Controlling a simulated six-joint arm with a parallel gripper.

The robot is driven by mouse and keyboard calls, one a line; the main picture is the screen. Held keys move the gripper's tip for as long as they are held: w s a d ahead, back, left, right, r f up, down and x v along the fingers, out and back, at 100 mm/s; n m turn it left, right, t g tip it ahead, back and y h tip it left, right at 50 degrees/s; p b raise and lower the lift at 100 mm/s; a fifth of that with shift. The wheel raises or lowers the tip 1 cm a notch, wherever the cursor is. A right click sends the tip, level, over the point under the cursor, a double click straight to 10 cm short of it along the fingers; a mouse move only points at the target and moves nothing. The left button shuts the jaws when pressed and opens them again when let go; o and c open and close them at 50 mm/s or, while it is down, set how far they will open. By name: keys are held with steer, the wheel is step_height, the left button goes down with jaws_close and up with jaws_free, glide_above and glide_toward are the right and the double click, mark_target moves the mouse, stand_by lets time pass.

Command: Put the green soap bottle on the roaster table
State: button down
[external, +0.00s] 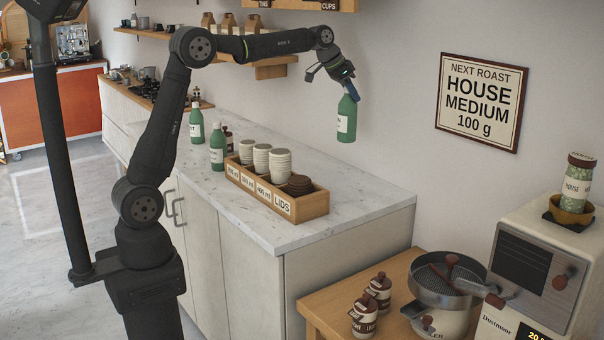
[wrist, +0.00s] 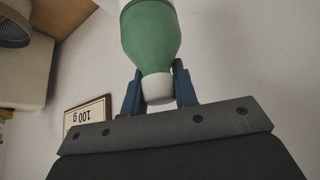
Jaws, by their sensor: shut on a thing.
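My gripper (external: 349,90) is shut on the white cap of a green soap bottle (external: 346,118). The bottle hangs upright in the air over the right part of the marble counter, near the wall. In the wrist view the blue fingers of my gripper (wrist: 157,85) close on either side of the cap, and the green bottle (wrist: 152,45) extends beyond them. The wooden roaster table (external: 318,301) stands at the lower right, lower than the counter. Two more green bottles (external: 217,147) (external: 196,127) stand on the counter at the left.
A wooden organizer (external: 311,207) with cups and lids sits on the counter. The roaster table holds two small brown-and-white jars (external: 378,290), a round roaster drum (external: 447,283) and a white machine (external: 526,252). Its front-left corner is bare. A framed sign (external: 482,101) hangs on the wall.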

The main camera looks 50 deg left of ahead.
steer(key=s+d+m+g+h, duration=0.15)
steer(key=s+d, duration=0.25)
steer(key=d, duration=1.4)
steer(key=s+d+m+h, duration=0.1)
steer(key=s+d+m, duration=0.3)
steer(key=d, duration=1.4)
step_height(320, 180, down, 34)
steer(key=shift+s+d+r+n, duration=0.15)
steer(key=shift+s+d+n, duration=0.05)
steer(key=shift+s+n, duration=0.15)
steer(key=c, duration=1.1)
jaws_free()
steer(key=shift+c, duration=0.2)
steer(key=v, duration=1.2)
